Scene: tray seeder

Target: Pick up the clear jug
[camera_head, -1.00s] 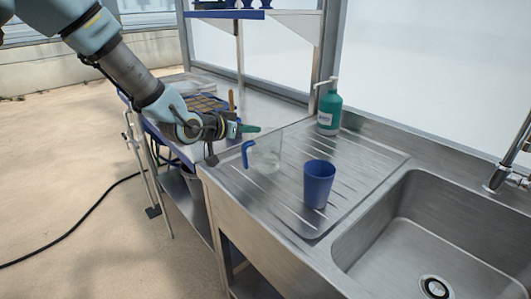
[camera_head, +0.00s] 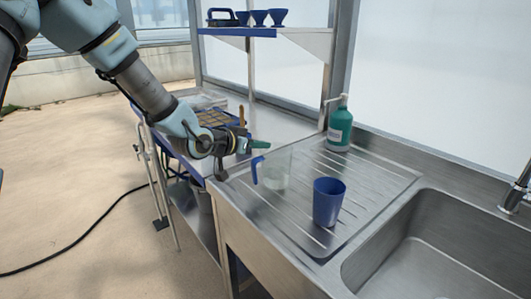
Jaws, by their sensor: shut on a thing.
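The clear jug (camera_head: 277,172) is see-through with a blue handle (camera_head: 256,170) on its left side. It stands upright at the left of the ribbed steel drainboard (camera_head: 305,225). My gripper (camera_head: 260,145) comes in from the left, its green-tipped end at the top of the handle. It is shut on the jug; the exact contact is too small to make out. No clear gap shows between the jug's base and the drainboard.
A blue cup (camera_head: 328,203) stands just right of the jug. A green pump bottle (camera_head: 340,128) stands behind at the drainboard's back edge. The sink basin (camera_head: 420,250) lies to the right. A workbench with a seed tray (camera_head: 215,117) is at the back left, below a shelf (camera_head: 240,31).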

